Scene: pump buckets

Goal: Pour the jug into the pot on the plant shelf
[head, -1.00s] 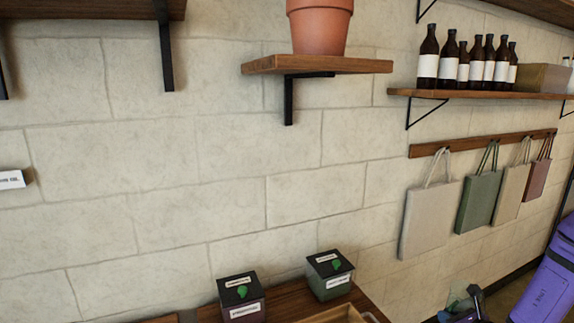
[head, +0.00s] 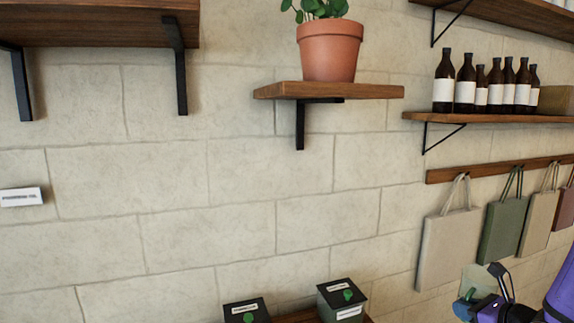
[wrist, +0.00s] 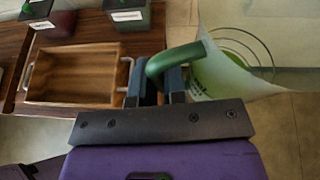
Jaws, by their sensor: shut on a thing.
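A terracotta pot (head: 331,52) with a green leafy plant stands on a small wooden wall shelf (head: 275,91) in the upper middle of the head view. My gripper (wrist: 160,88) is shut on the green handle of a translucent jug (wrist: 236,78) in the wrist view. The jug also shows at the lower right of the head view (head: 478,279), partly hidden by my purple arm. It is well below and to the right of the pot, apart from it. Rings and a green patch show on the jug; its contents and tilt are hard to tell.
Bottles (head: 465,84) stand on a shelf at the right, above hanging bags (head: 449,245). Another shelf (head: 95,25) is at the upper left. Dark-lidded boxes (head: 343,299) and a wooden tray (wrist: 75,75) sit on a counter below. The wall beneath the pot shelf is clear.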

